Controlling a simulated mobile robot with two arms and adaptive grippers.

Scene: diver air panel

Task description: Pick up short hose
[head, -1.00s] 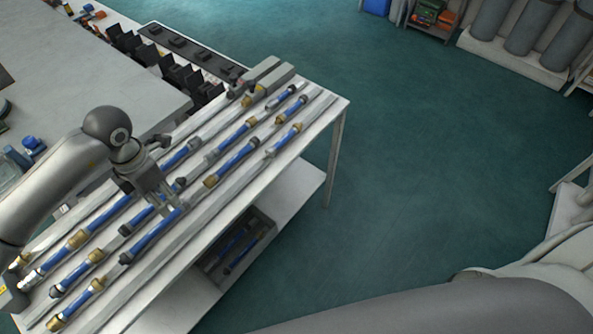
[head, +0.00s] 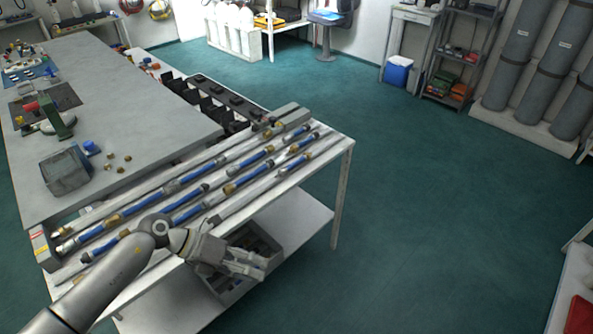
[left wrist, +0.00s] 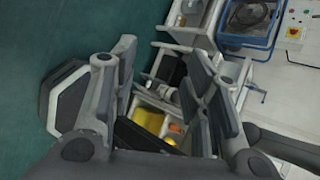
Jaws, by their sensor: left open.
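Several blue hoses with brass or dark end fittings lie in rows on the slatted rack table (head: 335,145). Shorter ones are at its far right end, such as a short hose (head: 302,143). I cannot tell which one the task means. My left gripper (head: 262,266) is open at the table's front edge, in front of a crate (head: 272,243) on the lower shelf. Nothing shows between its fingers. In the left wrist view, its fingers (left wrist: 165,62) are spread, with no hose visible between them. My left arm hides part of the front hose rows. My right gripper is out of view.
A grey workbench (head: 120,90) with a grey bin (head: 65,172) adjoins the rack table at the left. Black bins (head: 205,105) line the bench edge. Green floor (head: 430,200) is open to the right. Grey cylinders (head: 510,55) stand at the back right.

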